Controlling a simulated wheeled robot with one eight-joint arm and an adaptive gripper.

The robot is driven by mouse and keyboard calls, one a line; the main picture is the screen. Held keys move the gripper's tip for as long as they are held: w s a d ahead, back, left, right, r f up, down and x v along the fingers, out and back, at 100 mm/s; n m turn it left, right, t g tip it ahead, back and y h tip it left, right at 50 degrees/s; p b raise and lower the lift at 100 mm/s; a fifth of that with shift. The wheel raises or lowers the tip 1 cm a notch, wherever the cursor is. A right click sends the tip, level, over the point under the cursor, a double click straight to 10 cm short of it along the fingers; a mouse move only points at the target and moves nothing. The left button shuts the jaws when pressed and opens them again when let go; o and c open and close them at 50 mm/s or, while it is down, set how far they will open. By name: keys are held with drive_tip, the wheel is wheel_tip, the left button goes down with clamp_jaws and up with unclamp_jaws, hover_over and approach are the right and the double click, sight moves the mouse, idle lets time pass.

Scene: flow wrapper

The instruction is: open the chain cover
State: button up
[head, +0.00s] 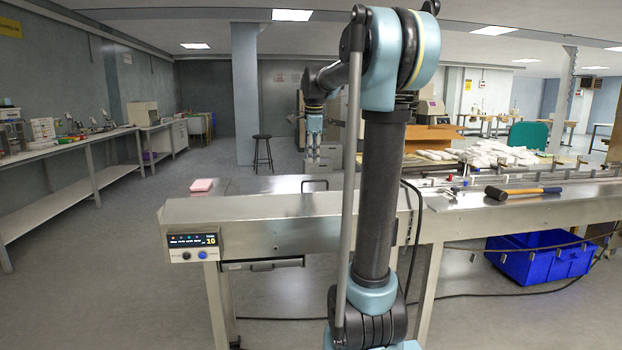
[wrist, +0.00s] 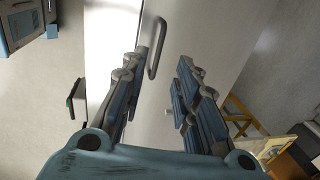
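The flow wrapper's long steel cover (head: 290,207) lies flat and looks shut; I cannot tell for sure which panel is the chain cover. A grey bar handle (head: 315,181) stands at its far side. My gripper (head: 319,160) hangs fingers down beyond that handle. In the wrist view my gripper (wrist: 163,62) is open, with a clear gap between the fingers. A bar handle (wrist: 157,48) on a pale panel (wrist: 205,35) shows past the fingertips, nearer the left finger. No contact shows. The panel's lower part is partly hidden by the fingers.
A control box with a display (head: 194,243) is on the machine's left end, above a drawer-like handle (head: 262,265). A mallet (head: 523,192) lies at right, above a blue crate (head: 540,260). A stool (head: 262,152) stands behind.

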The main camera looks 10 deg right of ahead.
sight(311, 181)
drive_tip(key=f, duration=0.3)
drive_tip(key=w+f, duration=0.1)
drive_tip(key=f, duration=0.4)
drive_tip(key=shift+w+f, duration=0.35)
drive_tip(key=shift+w, duration=0.05)
clamp_jaws()
